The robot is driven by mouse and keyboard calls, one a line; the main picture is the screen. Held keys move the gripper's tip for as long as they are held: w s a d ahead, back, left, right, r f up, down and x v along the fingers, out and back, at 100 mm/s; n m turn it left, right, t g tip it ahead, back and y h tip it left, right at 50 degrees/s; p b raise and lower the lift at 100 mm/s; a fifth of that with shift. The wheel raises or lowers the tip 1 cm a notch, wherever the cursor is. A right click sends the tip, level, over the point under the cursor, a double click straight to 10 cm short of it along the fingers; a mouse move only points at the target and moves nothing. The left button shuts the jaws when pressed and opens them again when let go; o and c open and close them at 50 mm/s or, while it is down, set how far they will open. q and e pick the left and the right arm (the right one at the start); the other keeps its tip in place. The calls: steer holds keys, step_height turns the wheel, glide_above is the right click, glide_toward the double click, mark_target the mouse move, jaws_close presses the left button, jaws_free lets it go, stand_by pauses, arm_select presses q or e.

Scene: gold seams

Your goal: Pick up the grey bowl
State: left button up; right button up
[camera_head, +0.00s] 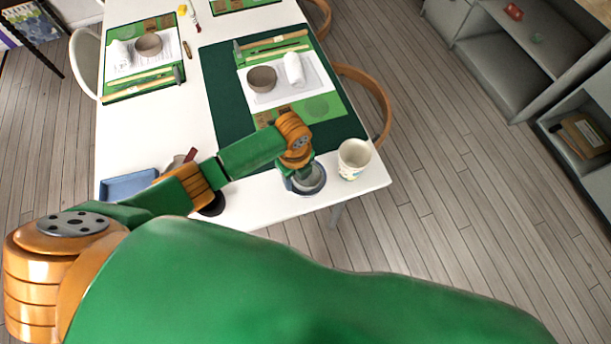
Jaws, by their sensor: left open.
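A grey bowl (320,187) with a blue-grey rim stands near the front edge of the white table, just left of a cream cup. My left gripper (306,181) points down at this bowl and covers part of it. The gripper is open; its fingers are small and partly hidden, and I cannot tell if they touch the bowl. A brownish-grey bowl (262,79) sits on a white sheet on the middle place mat. A similar bowl (148,44) sits on the left mat. My right gripper is not in view.
The cream cup (354,158) stands close to the right of the front bowl. A blue tray (129,185) and a dark round item (212,204) lie left along the front edge. A wooden chair (368,92) is at the right side. Shelves (520,50) stand across open floor.

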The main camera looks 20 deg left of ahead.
arm_select(q)
steer(key=shift+w, duration=0.15)
steer(key=shift+s+r, duration=0.1)
steer(key=shift+s, duration=0.15)
jaws_close()
steer(key=shift+w, duration=0.1)
